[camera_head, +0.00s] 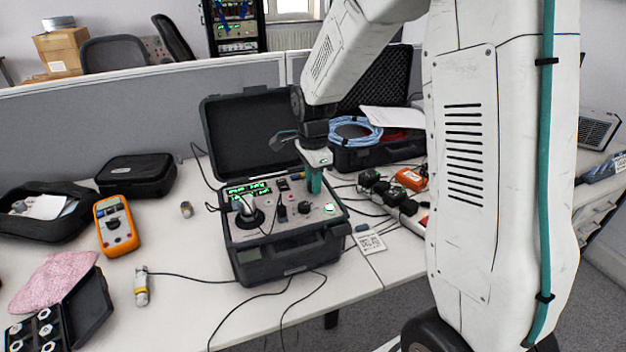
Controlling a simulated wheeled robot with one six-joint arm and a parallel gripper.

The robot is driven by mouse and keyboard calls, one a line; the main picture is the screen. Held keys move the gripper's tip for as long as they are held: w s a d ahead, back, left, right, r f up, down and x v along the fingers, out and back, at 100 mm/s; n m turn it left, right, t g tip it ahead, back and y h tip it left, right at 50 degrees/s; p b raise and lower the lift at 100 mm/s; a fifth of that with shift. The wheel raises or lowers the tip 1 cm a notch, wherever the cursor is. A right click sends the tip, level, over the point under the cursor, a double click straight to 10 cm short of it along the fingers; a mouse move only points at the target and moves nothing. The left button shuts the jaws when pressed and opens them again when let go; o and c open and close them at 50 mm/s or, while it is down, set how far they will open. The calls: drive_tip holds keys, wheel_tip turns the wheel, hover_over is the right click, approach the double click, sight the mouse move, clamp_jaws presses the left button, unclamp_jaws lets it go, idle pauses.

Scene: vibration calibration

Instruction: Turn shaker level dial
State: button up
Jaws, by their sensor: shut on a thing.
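The shaker unit is an open black case (285,262) with a light control panel, near the middle of the table. A lit green display (246,189) is at the panel's back left. My gripper (314,190) comes down from above onto the right part of the panel, its green fingers pointing down. It is shut on a small dial there, which the fingers hide. A black knob (304,207) shows just in front and to the left of the fingertips. A round silver-and-black shaker head (248,210) stands at the panel's left.
The raised case lid (250,130) stands behind the panel. An orange multimeter (116,226) and a black pouch (137,175) are to the left. Black plugs (388,192) and an orange device (411,180) are to the right. Loose cables cross the table.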

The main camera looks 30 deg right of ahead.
drive_tip(key=shift+r, duration=0.1)
drive_tip(key=o, duration=1)
wheel_tip(320, 180, up, 8)
drive_tip(key=shift+f, duration=0.15)
